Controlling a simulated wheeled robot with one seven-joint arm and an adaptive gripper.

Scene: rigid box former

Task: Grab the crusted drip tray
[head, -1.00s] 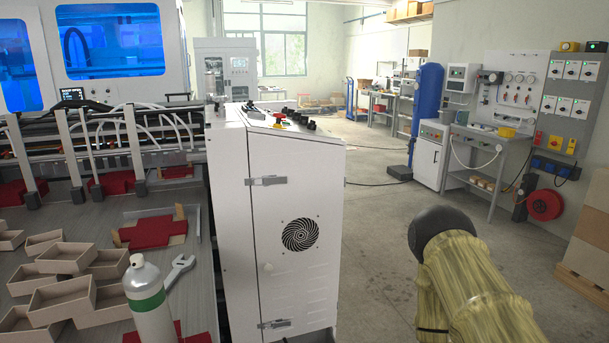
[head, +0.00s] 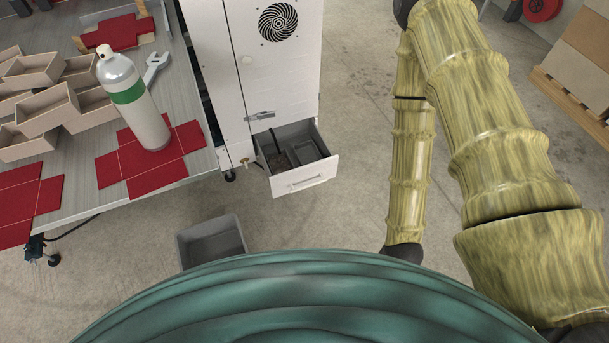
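At the foot of the white cabinet, a drawer (head: 304,182) stands pulled open. Inside it, on the right, lies a shallow dark grey tray (head: 304,152), which may be the drip tray. The left part of the drawer looks dark with brownish matter; whether that is crust, or part of the tray, is too small to tell. My arm, in a yellow-green sleeve, runs down the right side of the head view, apart from the drawer. My gripper is not in view.
An open grey bin (head: 240,240) stands on the floor left of the drawer. The table (head: 205,165) at left carries a spray can (head: 128,90), a wrench (head: 156,66), red box blanks (head: 165,175) and several beige boxes (head: 45,108). Floor right of the drawer is clear.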

